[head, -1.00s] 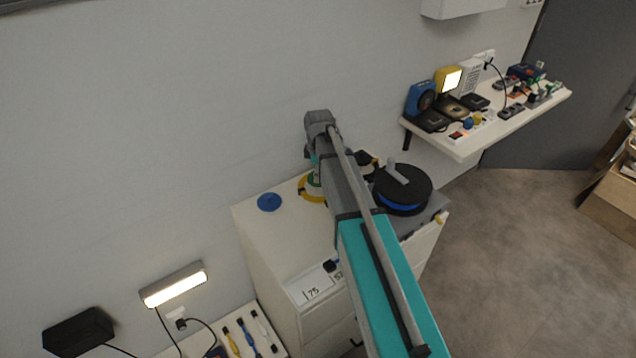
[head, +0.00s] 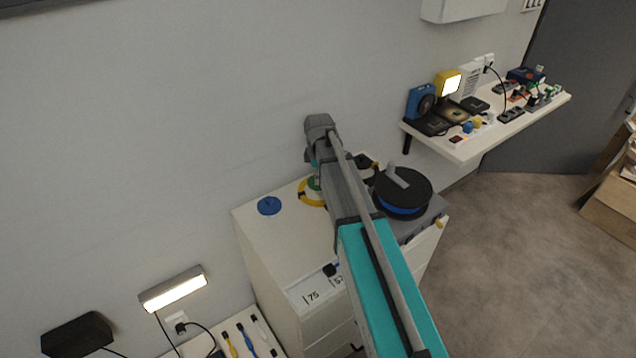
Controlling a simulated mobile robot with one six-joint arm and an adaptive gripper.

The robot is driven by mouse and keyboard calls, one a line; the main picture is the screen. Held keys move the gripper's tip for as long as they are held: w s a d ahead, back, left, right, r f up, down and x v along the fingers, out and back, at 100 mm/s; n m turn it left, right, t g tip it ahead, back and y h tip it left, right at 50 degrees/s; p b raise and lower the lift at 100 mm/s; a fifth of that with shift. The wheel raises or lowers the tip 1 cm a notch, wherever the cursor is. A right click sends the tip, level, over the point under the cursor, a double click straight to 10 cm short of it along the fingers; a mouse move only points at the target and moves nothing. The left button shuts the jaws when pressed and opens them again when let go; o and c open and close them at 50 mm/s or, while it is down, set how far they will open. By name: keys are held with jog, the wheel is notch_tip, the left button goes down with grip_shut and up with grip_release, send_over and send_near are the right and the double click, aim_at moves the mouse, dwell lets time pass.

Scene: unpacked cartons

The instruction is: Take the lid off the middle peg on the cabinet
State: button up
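The white cabinet (head: 268,235) stands against the wall below my arm. A flat blue disc (head: 269,205) lies on its top at the left. I cannot tell which of these is the lid, and I cannot make out the middle peg. My arm reaches over the cabinet and bends at a grey wrist joint near the wall. My gripper is hidden behind the arm.
A black-and-blue reel (head: 402,190) with a grey handle sits on the cabinet's right side. A wall shelf (head: 480,143) crowded with devices is at the right. A lit lamp (head: 173,288) and a black box (head: 76,335) are at the lower left.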

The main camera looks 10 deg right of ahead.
jog(key=shift+c, duration=0.4)
jog(key=shift+s, duration=0.1)
jog(key=shift+r, duration=0.15)
jog(key=shift+r+p, duration=0.95)
jog(key=shift+p, duration=0.2)
jog(key=s+r+p, duration=1)
jog(key=s, duration=0.4)
jog(key=shift+d+r+p, duration=0.25)
jog(key=shift+r+p, duration=0.1)
jog(key=shift+r, duration=0.05)
